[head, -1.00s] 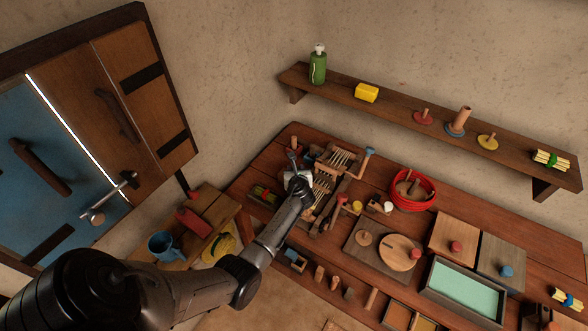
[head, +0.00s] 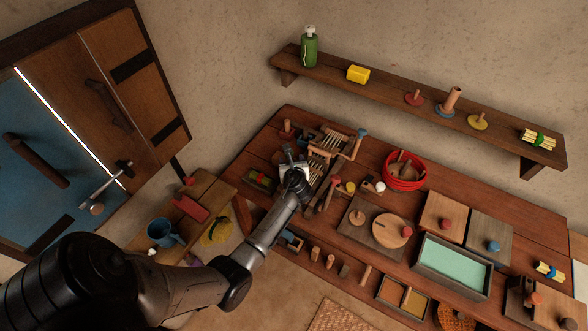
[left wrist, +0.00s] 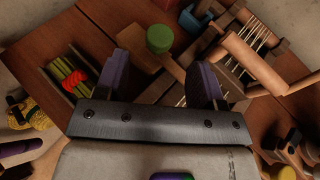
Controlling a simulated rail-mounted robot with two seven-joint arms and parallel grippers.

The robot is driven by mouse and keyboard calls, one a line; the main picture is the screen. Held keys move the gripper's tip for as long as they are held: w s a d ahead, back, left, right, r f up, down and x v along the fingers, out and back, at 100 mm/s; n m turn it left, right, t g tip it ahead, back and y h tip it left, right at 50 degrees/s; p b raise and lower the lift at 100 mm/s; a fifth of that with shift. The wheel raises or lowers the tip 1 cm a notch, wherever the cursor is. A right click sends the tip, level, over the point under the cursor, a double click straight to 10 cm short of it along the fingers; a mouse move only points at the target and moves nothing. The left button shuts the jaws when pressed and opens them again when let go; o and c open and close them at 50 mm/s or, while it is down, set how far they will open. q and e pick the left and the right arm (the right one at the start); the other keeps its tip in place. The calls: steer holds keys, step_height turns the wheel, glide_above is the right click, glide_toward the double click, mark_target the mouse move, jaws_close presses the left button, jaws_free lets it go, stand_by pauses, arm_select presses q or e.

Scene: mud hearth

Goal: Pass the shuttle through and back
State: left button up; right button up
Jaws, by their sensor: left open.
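The small wooden loom (head: 330,142) with pale warp threads stands at the left end of the table. It also shows at upper right in the left wrist view (left wrist: 258,62). My left gripper (left wrist: 161,80) is open, its two dark purple fingers apart. In the head view my left gripper (head: 290,156) is beside the loom's left side and partly covers it. A flat wooden piece (left wrist: 140,50) with a green round knob (left wrist: 160,38) lies beyond the fingertips, apart from them as far as I can see. I cannot tell whether it is the shuttle. My right gripper is out of view.
A tray of green sticks with a red tie (left wrist: 70,75) lies left of the gripper. A red bowl (head: 404,170), wooden boards (head: 443,217) and a green-lined tray (head: 455,264) stand to the right. A wall shelf (head: 400,94) runs above the table.

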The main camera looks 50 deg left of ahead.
arm_select(q)
steer(key=p+v, duration=0.1)
steer(key=v, duration=0.6)
steer(key=shift+s+d, duration=0.2)
steer(key=shift+d, duration=0.1)
steer(key=shift+r, duration=0.1)
